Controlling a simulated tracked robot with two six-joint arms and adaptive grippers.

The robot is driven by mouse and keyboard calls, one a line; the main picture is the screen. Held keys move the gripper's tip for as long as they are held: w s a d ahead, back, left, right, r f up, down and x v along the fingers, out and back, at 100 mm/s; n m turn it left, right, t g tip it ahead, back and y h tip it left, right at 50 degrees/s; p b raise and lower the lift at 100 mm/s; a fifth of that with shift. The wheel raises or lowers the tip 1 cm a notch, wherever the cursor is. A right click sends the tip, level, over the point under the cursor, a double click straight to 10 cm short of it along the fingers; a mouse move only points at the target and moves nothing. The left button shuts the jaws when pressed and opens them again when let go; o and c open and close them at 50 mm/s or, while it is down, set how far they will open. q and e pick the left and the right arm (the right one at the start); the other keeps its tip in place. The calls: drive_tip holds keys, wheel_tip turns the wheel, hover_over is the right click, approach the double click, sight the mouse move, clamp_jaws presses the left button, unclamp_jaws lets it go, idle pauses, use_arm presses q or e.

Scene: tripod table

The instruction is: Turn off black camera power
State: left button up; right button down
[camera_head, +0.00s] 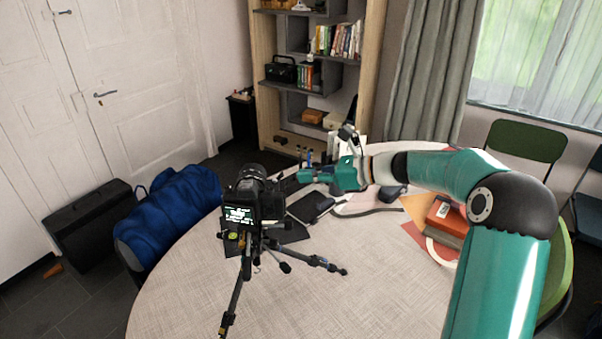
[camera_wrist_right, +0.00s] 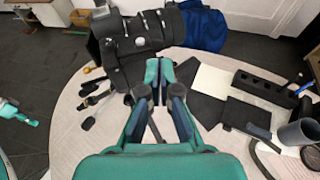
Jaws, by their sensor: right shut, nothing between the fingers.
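The black camera (camera_head: 258,195) stands on a tripod (camera_head: 246,268) on the round table, its lit screen facing me. In the right wrist view the camera (camera_wrist_right: 135,35) is beyond my fingertips, with small dials on its top. My right gripper (camera_head: 300,176) reaches in from the right with its fingers pointing left at the camera's right side. It is shut and empty, and I cannot tell whether it touches the camera. In the right wrist view its fingers (camera_wrist_right: 160,72) meet near the camera body. A small teal part of my left arm shows at that view's left edge; its fingers are unclear.
The round table (camera_head: 345,300) has free room at the front. Dark items lie behind and right of the camera. A red-orange box (camera_head: 446,215) sits at the table's right. A blue cloth-like item (camera_head: 172,215) is left of the table.

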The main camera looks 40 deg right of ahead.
drive_tip(key=b+v, duration=0.1)
drive_tip(key=v, duration=0.8)
drive_tip(key=shift+s+a+b, duration=0.3)
drive_tip(key=shift+s+b, duration=0.05)
drive_tip(key=shift+s, duration=0.15)
drive_tip(key=shift+r, duration=0.1)
drive_tip(key=s+a+m+h+b, duration=0.1)
drive_tip(key=b, duration=0.3)
drive_tip(key=s+a+m+t+h+b, duration=0.1)
drive_tip(key=m+h+b, duration=0.1)
drive_tip(key=b, duration=0.2)
drive_tip(key=shift+s+a+t+b, duration=0.15)
drive_tip(key=shift+a+t+b, duration=0.15)
drive_tip(key=shift+a+b, duration=0.1)
drive_tip(key=shift+d, duration=0.1)
